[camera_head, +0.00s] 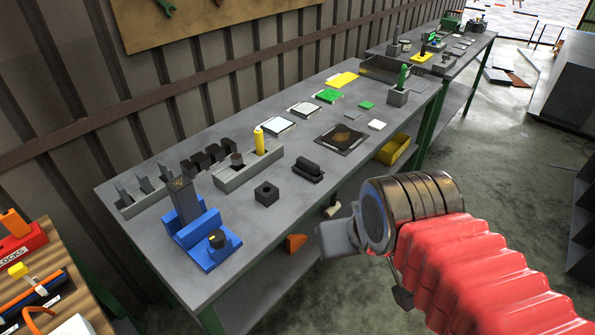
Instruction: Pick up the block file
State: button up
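I cannot tell for sure which item is the block file. A dark ridged block (307,170) lies on the grey workbench (215,285), right of a small dark cube with a hole (266,193). Several small dark blocks (200,162) stand in a row near the wall, behind a grey holder (240,177) with a yellow-handled item (260,140). My gripper (328,240) is at the end of my red-sleeved arm, beyond the bench's front edge and right of it. It is seen from behind and side, and its fingertips are mostly hidden.
A blue fixture (208,243) stands at the bench's near end. Green and white flat pieces (327,96) and a dark plate (342,139) lie farther back. A side table with a red lettered block (24,244) is at lower left. Open floor lies right of the bench.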

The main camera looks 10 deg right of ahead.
aim_at(307, 169)
jog(key=u, duration=4.1)
jog(key=k, duration=1.35)
jog(key=u, duration=0.05)
